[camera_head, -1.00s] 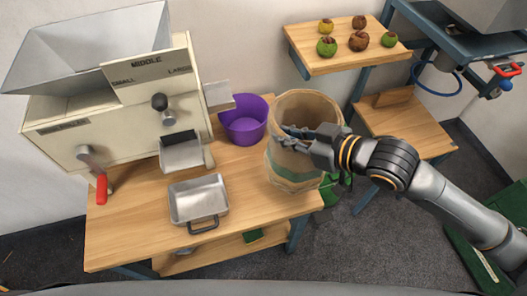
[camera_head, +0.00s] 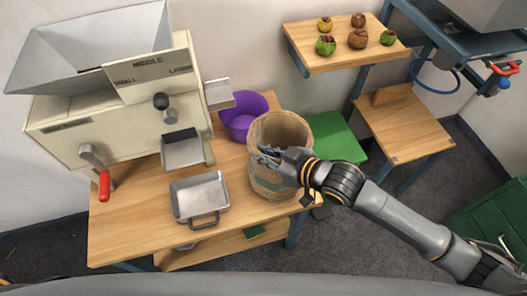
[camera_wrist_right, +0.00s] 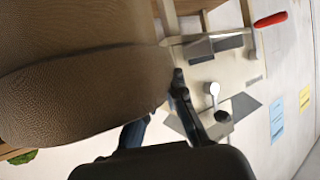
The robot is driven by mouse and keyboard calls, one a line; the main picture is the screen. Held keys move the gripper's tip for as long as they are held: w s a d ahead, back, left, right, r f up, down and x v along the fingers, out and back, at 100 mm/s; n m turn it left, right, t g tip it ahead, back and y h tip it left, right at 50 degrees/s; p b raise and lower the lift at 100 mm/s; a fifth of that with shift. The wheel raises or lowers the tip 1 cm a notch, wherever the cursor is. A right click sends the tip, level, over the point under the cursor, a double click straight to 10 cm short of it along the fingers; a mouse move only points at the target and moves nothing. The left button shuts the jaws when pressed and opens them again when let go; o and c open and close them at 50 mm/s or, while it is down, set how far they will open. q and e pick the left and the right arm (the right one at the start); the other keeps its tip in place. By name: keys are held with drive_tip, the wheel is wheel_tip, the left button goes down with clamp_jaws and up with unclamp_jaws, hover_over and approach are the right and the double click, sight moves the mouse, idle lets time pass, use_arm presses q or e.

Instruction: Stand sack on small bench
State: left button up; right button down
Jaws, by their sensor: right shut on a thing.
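The sack (camera_head: 268,185) is a tan, open-topped bag, roughly upright, at the right end of the wooden work table in the head view. My right gripper (camera_head: 268,156) is shut on the sack's near upper side. In the right wrist view the brown sack (camera_wrist_right: 85,95) fills the left, beside the dark fingers (camera_wrist_right: 185,100). I cannot tell whether its base touches the table. A low wooden bench (camera_head: 405,125) stands to the right. A green-topped surface (camera_head: 335,138) lies between it and the sack. My left gripper is not in view.
The sack is close to a purple bowl (camera_head: 243,112). A metal tray (camera_head: 200,196) lies on the table (camera_head: 125,225) in front of the cream sorting machine (camera_head: 60,125). A shelf (camera_head: 335,55) with several chestnut burrs is above the bench.

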drive_tip(key=shift+r, duration=0.15)
drive_tip(key=c, duration=1.4)
unclamp_jaws()
drive_tip(key=shift+f, duration=0.25)
drive_tip(key=shift+r, duration=0.2)
drive_tip(key=shift+s+d, duration=0.25)
drive_tip(key=shift+b+v, duration=0.95)
drive_tip(key=shift+v, duration=4.75)
